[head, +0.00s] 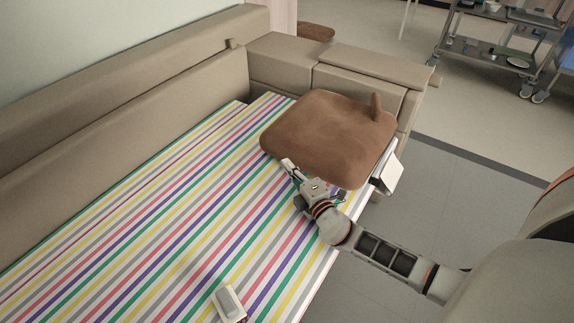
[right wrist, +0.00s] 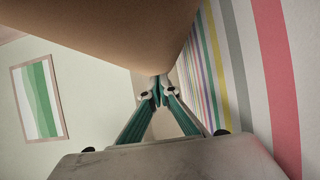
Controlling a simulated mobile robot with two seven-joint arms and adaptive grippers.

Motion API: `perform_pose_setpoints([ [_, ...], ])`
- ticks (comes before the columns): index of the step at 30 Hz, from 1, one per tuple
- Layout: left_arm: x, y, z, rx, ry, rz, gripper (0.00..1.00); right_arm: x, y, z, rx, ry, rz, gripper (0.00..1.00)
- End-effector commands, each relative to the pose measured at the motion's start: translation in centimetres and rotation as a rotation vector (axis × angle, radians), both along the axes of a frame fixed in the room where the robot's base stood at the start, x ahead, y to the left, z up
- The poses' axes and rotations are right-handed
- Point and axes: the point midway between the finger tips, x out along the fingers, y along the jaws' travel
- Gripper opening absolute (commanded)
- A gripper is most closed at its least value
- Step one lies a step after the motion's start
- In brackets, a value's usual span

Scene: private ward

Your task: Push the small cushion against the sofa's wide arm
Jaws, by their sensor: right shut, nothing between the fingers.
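The small brown cushion (head: 328,138) lies at the far end of the striped sofa seat. Its far edge overlaps the sofa's wide beige arm (head: 338,82) in the head view; I cannot tell how firmly they touch. My right gripper (head: 287,164) is shut and empty, low over the seat at the cushion's near edge. In the right wrist view the shut fingertips (right wrist: 160,84) are beside the cushion's underside or side (right wrist: 100,30), which fills the top. Whether they touch it is unclear. My left gripper is not in view.
A small white and grey device (head: 229,303) lies on the striped seat (head: 150,235) near its front edge. A white object (head: 391,175) is at the seat edge right of the cushion. The backrest (head: 120,100) runs along the left. A metal trolley (head: 495,45) stands beyond.

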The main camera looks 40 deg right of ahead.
Motion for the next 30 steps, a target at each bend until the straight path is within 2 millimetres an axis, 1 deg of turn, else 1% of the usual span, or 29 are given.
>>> perform_pose_setpoints([
  [1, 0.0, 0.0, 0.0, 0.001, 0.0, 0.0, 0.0, -0.3, -0.9, -0.1, -0.007, 0.001, -0.015, 0.0],
  [2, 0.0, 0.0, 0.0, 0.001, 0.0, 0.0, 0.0, -0.5, -0.9, -0.1, -0.007, 0.001, -0.014, 0.0],
  [5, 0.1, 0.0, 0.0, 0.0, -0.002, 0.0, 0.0, -1.5, -0.6, -0.2, -0.008, 0.002, -0.012, 0.0],
  [12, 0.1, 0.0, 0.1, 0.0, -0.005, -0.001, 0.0, -5.2, 0.6, -0.1, -0.005, 0.003, 0.0, 0.0],
  [18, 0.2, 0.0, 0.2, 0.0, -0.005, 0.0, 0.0, -7.4, 1.3, 0.0, -0.002, 0.001, 0.005, 0.0],
  [23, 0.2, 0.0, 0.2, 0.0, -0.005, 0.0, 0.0, -8.3, 1.5, 0.1, -0.002, 0.0, 0.007, 0.0],
  [30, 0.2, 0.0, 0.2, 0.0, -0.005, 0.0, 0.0, -8.3, 1.6, 0.1, -0.001, -0.001, 0.008, 0.0],
])
